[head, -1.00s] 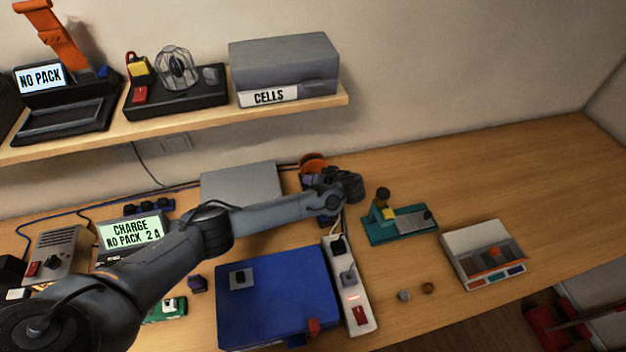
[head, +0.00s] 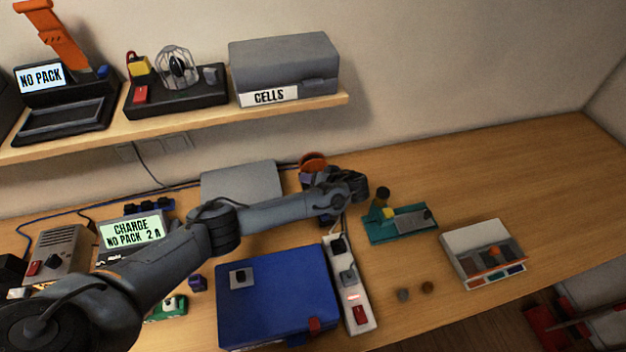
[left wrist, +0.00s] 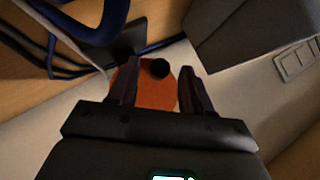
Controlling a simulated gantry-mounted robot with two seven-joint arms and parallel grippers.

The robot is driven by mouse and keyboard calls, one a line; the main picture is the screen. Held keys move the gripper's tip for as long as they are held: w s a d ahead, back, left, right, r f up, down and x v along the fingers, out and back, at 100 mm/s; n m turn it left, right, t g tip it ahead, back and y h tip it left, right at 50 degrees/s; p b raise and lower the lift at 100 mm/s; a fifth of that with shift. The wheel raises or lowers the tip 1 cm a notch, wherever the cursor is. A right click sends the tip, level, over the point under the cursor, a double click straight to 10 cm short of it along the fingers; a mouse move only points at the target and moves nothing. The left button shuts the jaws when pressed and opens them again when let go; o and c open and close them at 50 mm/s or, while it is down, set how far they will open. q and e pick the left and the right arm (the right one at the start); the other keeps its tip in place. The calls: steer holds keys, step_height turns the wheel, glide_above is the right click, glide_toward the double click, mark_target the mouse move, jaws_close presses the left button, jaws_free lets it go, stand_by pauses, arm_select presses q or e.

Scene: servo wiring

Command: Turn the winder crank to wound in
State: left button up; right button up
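The winder's orange round part (head: 313,161) stands at the back of the bench, partly hidden behind my left arm. In the left wrist view its orange disc (left wrist: 150,92) fills the space ahead of the palm. A round black crank knob (left wrist: 159,68) shows on it, between the fingertips. My left gripper (head: 350,181) is just right of the winder in the head view. In the left wrist view its two dark fingers (left wrist: 158,80) are apart, with a gap either side of the knob. I cannot tell how far the knob is from the fingers in depth. My right gripper is out of view.
A dark blue cable (left wrist: 90,28) loops near the left finger. A grey box (head: 242,182) lies left of the winder. A power strip (head: 350,285), blue case (head: 270,300), teal fixture (head: 400,224) and parts tray (head: 484,254) stand nearer. The bench's back right is clear.

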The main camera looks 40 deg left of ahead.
arm_select(q)
steer(key=v, duration=1)
steer(key=shift+d+r, duration=0.25)
steer(key=shift+d, duration=0.1)
